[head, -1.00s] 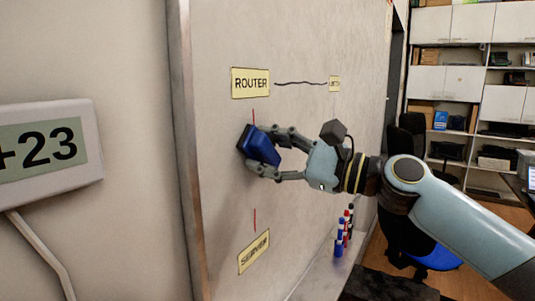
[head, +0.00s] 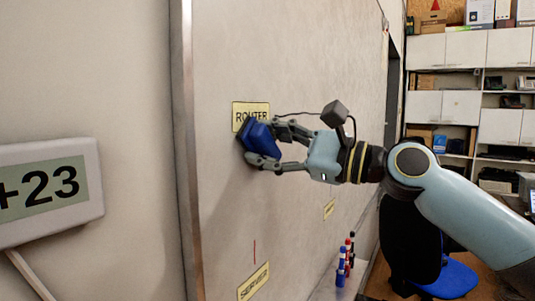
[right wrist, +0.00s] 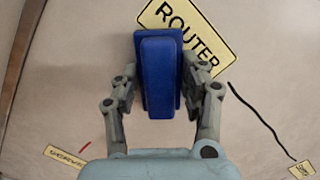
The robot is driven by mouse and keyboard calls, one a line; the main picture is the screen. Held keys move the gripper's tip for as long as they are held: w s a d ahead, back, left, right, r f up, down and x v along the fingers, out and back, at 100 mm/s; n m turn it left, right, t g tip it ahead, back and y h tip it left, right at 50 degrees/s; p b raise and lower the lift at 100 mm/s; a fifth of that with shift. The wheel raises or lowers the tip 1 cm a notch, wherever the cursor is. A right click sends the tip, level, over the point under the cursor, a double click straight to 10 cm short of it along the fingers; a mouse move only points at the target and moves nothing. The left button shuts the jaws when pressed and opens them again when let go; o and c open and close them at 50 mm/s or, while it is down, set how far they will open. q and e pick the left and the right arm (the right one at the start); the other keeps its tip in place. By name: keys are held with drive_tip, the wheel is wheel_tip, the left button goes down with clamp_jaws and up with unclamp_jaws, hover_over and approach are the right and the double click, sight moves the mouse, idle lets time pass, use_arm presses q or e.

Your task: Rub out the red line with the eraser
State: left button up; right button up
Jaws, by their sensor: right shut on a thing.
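My right gripper (head: 268,140) is shut on the blue eraser (head: 262,136), whose dark pad faces the whiteboard (head: 225,50) just under the yellow ROUTER card (head: 250,108). The eraser overlaps the card's lower part in the picture; I cannot tell if it presses on the board. A short piece of red line (head: 254,251) stands above the SERVER card (head: 253,281). The board between this piece and the eraser looks bare. The right wrist view shows the eraser (right wrist: 159,75) between both fingers and a red piece (right wrist: 84,147) by the SERVER card. My left gripper is out of view.
A black line (right wrist: 258,118) runs from the ROUTER card to a small yellow card (right wrist: 301,169). Another small card (head: 329,208) is below my right gripper. Several markers (head: 345,260) stand at the board's lower ledge. A display (head: 50,192) is on the left wall.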

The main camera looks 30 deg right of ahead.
drive_tip(key=shift+f+b, duration=4.35)
drive_tip(key=shift+f, duration=1.4)
drive_tip(key=shift+f+b, duration=4.55)
drive_tip(key=shift+f, duration=1.05)
drive_tip(key=shift+r, duration=0.1)
drive_tip(key=b, duration=0.5)
approach(253, 261)
drive_tip(key=shift+w+a+r, duration=0.25)
drive_tip(key=shift+w+a, duration=0.15)
drive_tip(key=shift+a, duration=0.15)
